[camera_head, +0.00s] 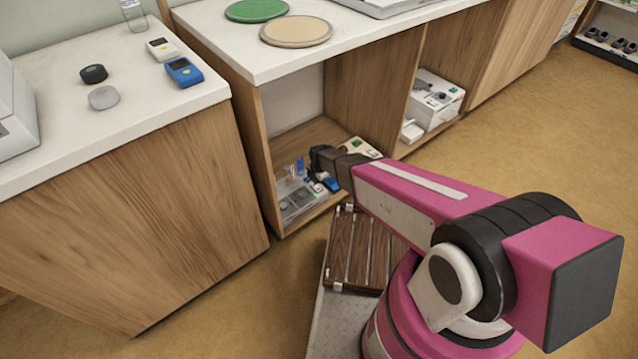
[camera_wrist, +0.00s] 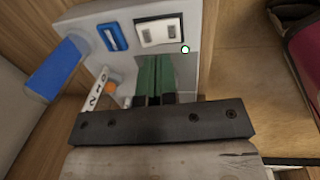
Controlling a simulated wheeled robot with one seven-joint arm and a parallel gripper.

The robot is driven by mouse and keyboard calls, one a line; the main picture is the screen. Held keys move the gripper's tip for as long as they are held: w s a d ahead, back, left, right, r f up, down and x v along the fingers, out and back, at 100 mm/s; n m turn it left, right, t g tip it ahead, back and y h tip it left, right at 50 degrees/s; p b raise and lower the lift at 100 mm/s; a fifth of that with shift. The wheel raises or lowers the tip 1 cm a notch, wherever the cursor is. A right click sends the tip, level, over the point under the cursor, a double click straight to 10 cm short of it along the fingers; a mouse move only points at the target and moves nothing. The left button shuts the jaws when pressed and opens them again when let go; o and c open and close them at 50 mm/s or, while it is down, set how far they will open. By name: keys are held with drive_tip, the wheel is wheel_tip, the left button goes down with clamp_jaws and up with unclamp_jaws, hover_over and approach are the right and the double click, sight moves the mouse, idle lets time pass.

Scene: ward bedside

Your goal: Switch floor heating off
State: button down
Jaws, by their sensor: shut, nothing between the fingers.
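In the wrist view a light grey control panel (camera_wrist: 190,75) fills the upper middle. It carries a white double switch (camera_wrist: 160,32), a blue-framed switch (camera_wrist: 112,37) and a small green light (camera_wrist: 185,49). A white numbered strip (camera_wrist: 97,92) with an orange spot and a blue lever-like part (camera_wrist: 55,69) are at left. No floor heating label is readable. My gripper (camera_wrist: 153,80) is shut and empty in front of the panel; contact cannot be told. In the head view my gripper (camera_head: 318,160) reaches into the low open cabinet, over its contents.
The cabinet (camera_head: 262,150) has side walls and a worktop (camera_head: 230,45) above my gripper. A grey box (camera_head: 297,203) with several small parts lies inside. A white box (camera_head: 437,97) is in the bay to the right. A slatted wooden piece (camera_head: 360,250) is below.

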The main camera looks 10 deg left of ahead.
sight(317, 187)
wheel_tip(317, 187, up, 10)
drive_tip(key=d, duration=0.1)
drive_tip(key=shift+s, duration=0.4)
drive_tip(key=shift+w+f, duration=0.1)
drive_tip(key=shift+w+a, duration=0.4)
drive_tip(key=shift+w, duration=0.2)
drive_tip(key=shift+f, duration=0.1)
drive_tip(key=f, duration=0.9)
drive_tip(key=w+a+f, duration=0.1)
drive_tip(key=f, duration=0.3)
drive_tip(key=shift+a+f, duration=0.1)
drive_tip(key=shift+f, duration=0.3)
